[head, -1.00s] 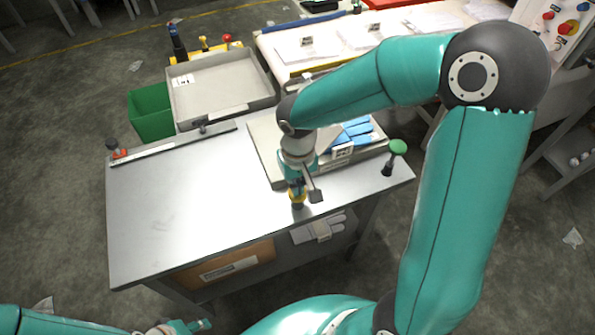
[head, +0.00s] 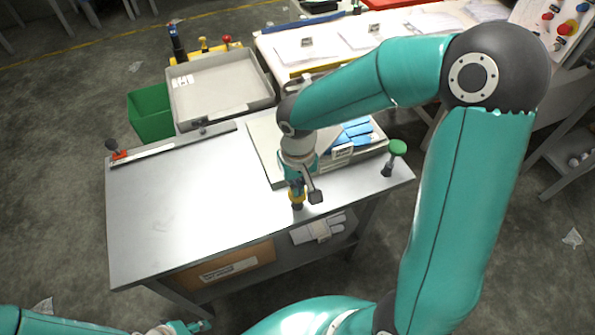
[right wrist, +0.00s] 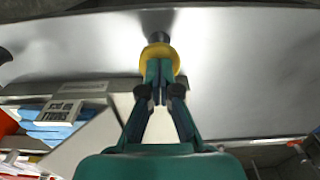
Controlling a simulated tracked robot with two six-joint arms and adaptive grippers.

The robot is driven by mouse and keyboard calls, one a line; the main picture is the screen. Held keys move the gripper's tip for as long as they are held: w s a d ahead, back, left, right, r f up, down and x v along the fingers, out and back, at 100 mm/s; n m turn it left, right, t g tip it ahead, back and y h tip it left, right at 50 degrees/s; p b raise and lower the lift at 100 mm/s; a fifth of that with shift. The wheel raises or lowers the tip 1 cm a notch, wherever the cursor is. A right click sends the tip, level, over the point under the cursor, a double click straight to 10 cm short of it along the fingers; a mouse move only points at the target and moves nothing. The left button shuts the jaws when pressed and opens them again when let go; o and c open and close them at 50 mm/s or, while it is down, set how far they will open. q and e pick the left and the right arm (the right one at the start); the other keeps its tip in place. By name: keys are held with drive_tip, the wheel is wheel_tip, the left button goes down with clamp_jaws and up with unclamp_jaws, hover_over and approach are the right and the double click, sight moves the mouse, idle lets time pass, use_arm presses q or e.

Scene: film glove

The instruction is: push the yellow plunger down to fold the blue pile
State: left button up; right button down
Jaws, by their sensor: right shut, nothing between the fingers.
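The yellow plunger (head: 297,196) is at the front edge of the tray on the steel table. My right gripper (head: 299,182) is shut and empty, directly over the plunger. In the right wrist view the right fingertips (right wrist: 160,72) meet the yellow knob (right wrist: 160,55), which has a dark end beyond it; I cannot tell how firmly they press. The blue pile (head: 357,132) lies in the tray (head: 262,140) behind and right of my gripper, partly hidden by my arm. It also shows in the right wrist view (right wrist: 52,128). My left gripper (head: 192,327) is low at the bottom edge, its fingers unclear.
A green knob (head: 397,147) stands on the table's right corner. A grey bin (head: 220,112) and a green bin (head: 152,122) are behind the table. The table's left half (head: 180,205) is clear.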

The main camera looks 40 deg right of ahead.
drive_tip(key=shift+s+a+f, duration=0.1)
drive_tip(key=shift+s+f, duration=0.1)
drive_tip(key=shift+s, duration=0.05)
drive_tip(key=shift+r+p, duration=0.3)
drive_tip(key=shift+p, duration=0.05)
drive_tip(key=r+p, duration=0.1)
drive_tip(key=r, duration=0.1)
drive_tip(key=r+p, duration=0.2)
drive_tip(key=shift+w+r, duration=0.2)
drive_tip(key=shift+r, duration=0.15)
wheel_tip(320, 180, up, 9)
drive_tip(key=shift+b, duration=0.35)
